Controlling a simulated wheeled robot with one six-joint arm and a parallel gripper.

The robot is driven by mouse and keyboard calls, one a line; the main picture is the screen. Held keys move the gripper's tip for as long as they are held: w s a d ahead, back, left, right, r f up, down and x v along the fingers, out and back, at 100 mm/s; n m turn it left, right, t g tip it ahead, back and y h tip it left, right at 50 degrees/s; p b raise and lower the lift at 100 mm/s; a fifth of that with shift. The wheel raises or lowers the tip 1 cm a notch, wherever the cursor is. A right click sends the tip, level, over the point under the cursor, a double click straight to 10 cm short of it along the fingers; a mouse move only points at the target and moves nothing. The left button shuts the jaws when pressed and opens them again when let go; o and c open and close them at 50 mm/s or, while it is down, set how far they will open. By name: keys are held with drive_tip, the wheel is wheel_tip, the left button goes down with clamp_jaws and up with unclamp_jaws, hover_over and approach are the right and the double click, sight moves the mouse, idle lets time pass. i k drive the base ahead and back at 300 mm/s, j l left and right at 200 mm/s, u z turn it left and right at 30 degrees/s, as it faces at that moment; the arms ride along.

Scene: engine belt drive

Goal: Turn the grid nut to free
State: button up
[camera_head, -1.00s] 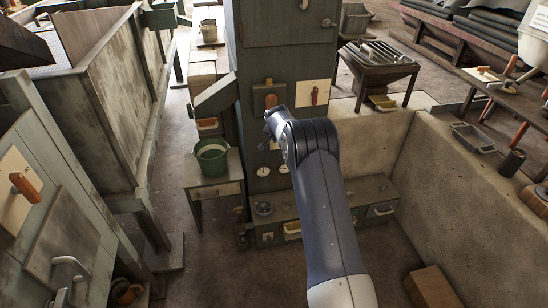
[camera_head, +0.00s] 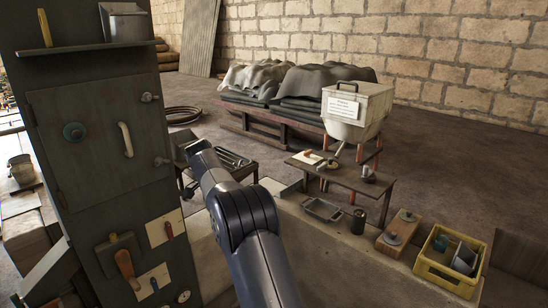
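I cannot pick out the grid nut for sure in this view. A tall dark green cabinet (camera_head: 90,190) stands at the left. Its door carries a round green knob (camera_head: 74,131), a pale upright handle (camera_head: 125,140) and small latches (camera_head: 149,97) at the right edge. Lower down are a brown-handled lever (camera_head: 126,266) and a small red lever (camera_head: 169,230) on a pale plate. My arm reaches up from the bottom middle. My gripper (camera_head: 186,150) is at its far end, right of the cabinet, small and mostly hidden by my wrist, so its fingers cannot be made out.
A low bench (camera_head: 345,182) holds small items, with a white lidded tank (camera_head: 357,108) behind it. A metal tray (camera_head: 322,209), a dark can (camera_head: 358,222), a wooden block with round knobs (camera_head: 398,232) and a yellow crate (camera_head: 447,279) lie at right. Open floor lies behind.

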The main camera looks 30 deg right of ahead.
sight(237, 166)
drive_tip(key=i+l+z, duration=0.15)
drive_tip(key=i+z, duration=0.25)
drive_tip(key=i, duration=0.65)
drive_tip(key=i+u, duration=0.25)
drive_tip(key=i, duration=0.2)
